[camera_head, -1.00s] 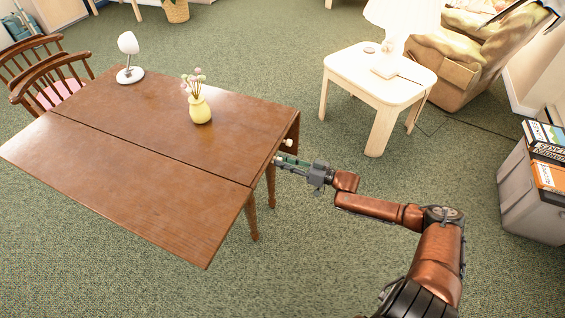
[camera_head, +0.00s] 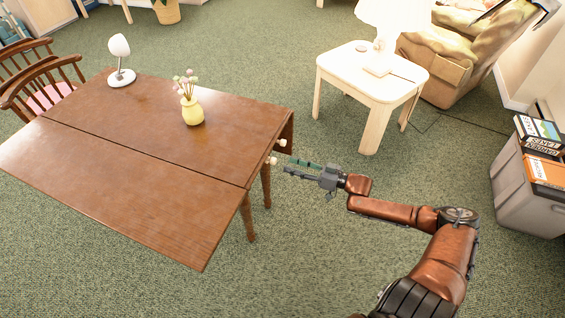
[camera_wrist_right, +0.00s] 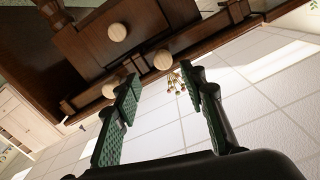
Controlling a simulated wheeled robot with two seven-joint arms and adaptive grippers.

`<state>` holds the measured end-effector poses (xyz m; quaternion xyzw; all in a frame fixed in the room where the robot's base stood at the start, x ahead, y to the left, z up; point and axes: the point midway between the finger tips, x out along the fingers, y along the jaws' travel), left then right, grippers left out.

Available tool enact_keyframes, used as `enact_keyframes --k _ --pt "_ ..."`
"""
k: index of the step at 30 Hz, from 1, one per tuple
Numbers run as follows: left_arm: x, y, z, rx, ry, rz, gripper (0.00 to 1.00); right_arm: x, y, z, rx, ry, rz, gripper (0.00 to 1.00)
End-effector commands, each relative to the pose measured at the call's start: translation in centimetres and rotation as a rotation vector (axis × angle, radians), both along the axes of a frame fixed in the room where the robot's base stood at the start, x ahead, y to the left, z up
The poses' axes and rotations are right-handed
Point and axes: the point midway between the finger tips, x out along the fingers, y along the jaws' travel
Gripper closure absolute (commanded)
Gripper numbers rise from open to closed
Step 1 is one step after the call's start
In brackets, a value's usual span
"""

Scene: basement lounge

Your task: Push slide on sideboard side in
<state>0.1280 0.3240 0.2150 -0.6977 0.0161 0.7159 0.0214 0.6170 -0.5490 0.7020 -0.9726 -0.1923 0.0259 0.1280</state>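The brown wooden sideboard (camera_head: 150,135), a table-like piece with a flat top, stands at left in the head view. Its right end has round pale knobs, one upper (camera_head: 282,142) and one lower (camera_head: 273,160). The wrist view shows several knobs on its wooden end, including a large one (camera_wrist_right: 163,60) just beyond my fingers. I cannot tell which knob belongs to the slide or how far it sticks out. My right gripper (camera_head: 289,167) is open and empty, a little right of the lower knob and apart from it. My left gripper is out of view.
A yellow vase (camera_head: 194,110) with flowers and a small white lamp (camera_head: 121,75) stand on the top. Chairs (camera_head: 40,85) are at the far left. A white side table (camera_head: 375,80) stands behind my right arm, and a grey bin (camera_head: 530,195) is at right. Carpet in front is clear.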

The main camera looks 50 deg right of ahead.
Motion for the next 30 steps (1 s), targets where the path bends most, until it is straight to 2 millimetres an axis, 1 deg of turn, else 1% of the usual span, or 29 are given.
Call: enact_keyframes --k 1,3,6,10,14,30 --pt "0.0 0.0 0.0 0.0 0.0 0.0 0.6 -1.1 -0.4 -0.1 -0.001 0.003 0.0 0.62" --pt "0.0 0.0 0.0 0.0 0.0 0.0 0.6 -2.3 -1.0 -0.1 -0.001 0.003 -0.001 0.62" --pt "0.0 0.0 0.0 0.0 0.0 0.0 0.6 -3.6 -1.5 0.0 -0.001 0.001 -0.002 0.62" --pt "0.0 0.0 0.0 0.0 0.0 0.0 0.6 -4.7 -2.0 0.0 0.0 0.0 -0.001 0.62" --pt "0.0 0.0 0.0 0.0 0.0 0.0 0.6 -5.1 -2.2 0.1 0.0 -0.001 -0.001 0.62" --pt "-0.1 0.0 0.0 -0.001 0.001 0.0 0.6 -5.1 -2.1 0.1 0.0 -0.001 0.0 0.62"
